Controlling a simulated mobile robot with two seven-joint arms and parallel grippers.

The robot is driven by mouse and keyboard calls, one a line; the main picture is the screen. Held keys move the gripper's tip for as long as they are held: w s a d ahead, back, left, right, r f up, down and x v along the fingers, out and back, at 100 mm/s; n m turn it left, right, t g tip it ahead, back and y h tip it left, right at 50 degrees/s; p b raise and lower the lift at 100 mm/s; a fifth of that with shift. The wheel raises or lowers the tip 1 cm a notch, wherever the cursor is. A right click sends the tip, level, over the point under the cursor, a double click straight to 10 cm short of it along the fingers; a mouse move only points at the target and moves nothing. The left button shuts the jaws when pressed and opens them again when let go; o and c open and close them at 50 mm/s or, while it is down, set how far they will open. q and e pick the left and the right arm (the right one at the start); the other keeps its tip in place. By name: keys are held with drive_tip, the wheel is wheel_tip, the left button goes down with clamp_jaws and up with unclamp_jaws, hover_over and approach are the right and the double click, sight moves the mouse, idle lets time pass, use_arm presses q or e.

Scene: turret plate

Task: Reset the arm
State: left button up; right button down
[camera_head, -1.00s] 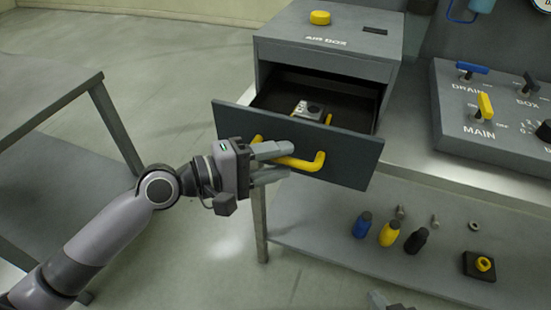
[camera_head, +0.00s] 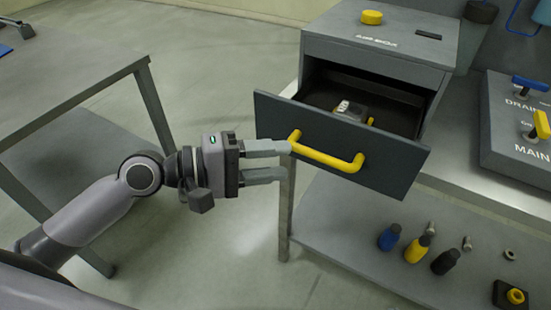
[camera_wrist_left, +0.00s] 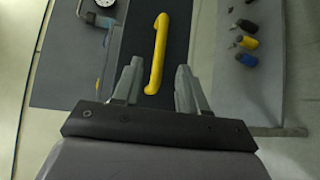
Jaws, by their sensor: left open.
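My left gripper (camera_head: 288,162) is open and empty, just left of the yellow drawer handle (camera_head: 328,155) in the head view. In the left wrist view the yellow handle (camera_wrist_left: 158,52) lies ahead of and between the two open fingers (camera_wrist_left: 158,85), not gripped. The handle is on the dark front (camera_head: 400,172) of a pulled-out drawer in the grey air box (camera_head: 375,52). A small grey and black device (camera_head: 350,110) with a yellow part lies in the drawer. My right gripper does not show.
A yellow knob (camera_head: 371,17) sits on top of the air box. A valve panel (camera_head: 515,130) is at the right. A grey table (camera_head: 75,95) stands at the left. Floor between is clear.

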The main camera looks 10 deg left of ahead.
use_arm(q)
wheel_tip(320, 180, down, 10)
drive_tip(key=a+r+m+t+y, duration=0.1)
drive_tip(key=a+m+t+y, duration=0.1)
drive_tip(key=t+y, duration=0.15)
drive_tip(key=s+a+f+m+y, duration=0.3)
drive_tip(key=s+a+f+y, duration=0.1)
drive_tip(key=f, duration=0.5)
drive_tip(key=s+a+f+m+y+p, duration=0.1)
drive_tip(key=s+a+f+m+y, duration=0.3)
drive_tip(key=s+f, duration=0.4)
drive_tip(key=shift+a+f+y, duration=0.55)
drive_tip(key=shift+a+f, duration=0.25)
drive_tip(key=shift+a, duration=0.1)
